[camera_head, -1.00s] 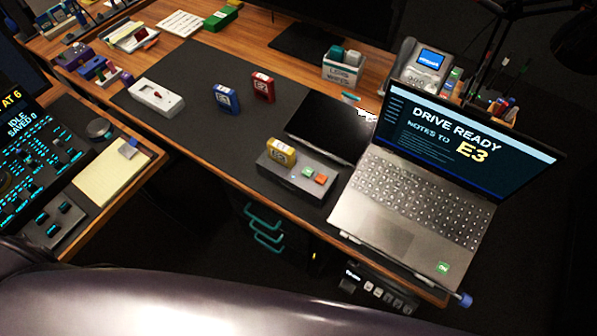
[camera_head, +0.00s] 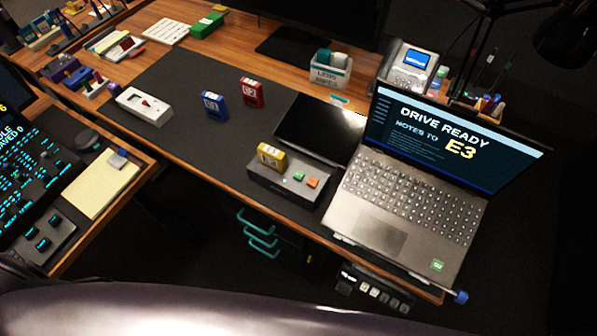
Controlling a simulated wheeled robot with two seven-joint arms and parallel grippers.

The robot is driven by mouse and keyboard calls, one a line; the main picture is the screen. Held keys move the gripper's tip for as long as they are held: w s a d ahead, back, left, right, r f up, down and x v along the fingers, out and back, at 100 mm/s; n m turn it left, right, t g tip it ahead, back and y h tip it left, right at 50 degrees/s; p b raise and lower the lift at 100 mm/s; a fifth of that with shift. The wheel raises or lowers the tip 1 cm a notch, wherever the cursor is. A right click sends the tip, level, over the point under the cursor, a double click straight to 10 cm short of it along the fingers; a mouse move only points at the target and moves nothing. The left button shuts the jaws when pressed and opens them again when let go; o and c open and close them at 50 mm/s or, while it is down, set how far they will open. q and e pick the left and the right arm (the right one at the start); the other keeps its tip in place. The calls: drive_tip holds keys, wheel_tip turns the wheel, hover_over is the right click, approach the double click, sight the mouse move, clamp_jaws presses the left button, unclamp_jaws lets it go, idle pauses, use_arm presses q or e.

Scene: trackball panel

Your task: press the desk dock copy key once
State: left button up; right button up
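The desk dock (camera_head: 265,177) is a dark grey box on the black desk mat, left of the laptop. A yellow cartridge (camera_head: 270,155) stands upright in its left part. A green key (camera_head: 299,176) and an orange key (camera_head: 313,182) sit side by side on its right part. Their labels are too small to read, so I cannot tell which is the copy key. The laptop screen (camera_head: 450,135) reads "DRIVE READY" and "NOTES TO E3". Neither of my grippers is in view.
A blue cartridge (camera_head: 214,107) and a red cartridge (camera_head: 251,93) stand on the mat, behind and left of the dock. A white device (camera_head: 144,103) lies farther left. A dark flat pad (camera_head: 318,128) is behind the dock. The mat (camera_head: 190,135) left of the dock is clear.

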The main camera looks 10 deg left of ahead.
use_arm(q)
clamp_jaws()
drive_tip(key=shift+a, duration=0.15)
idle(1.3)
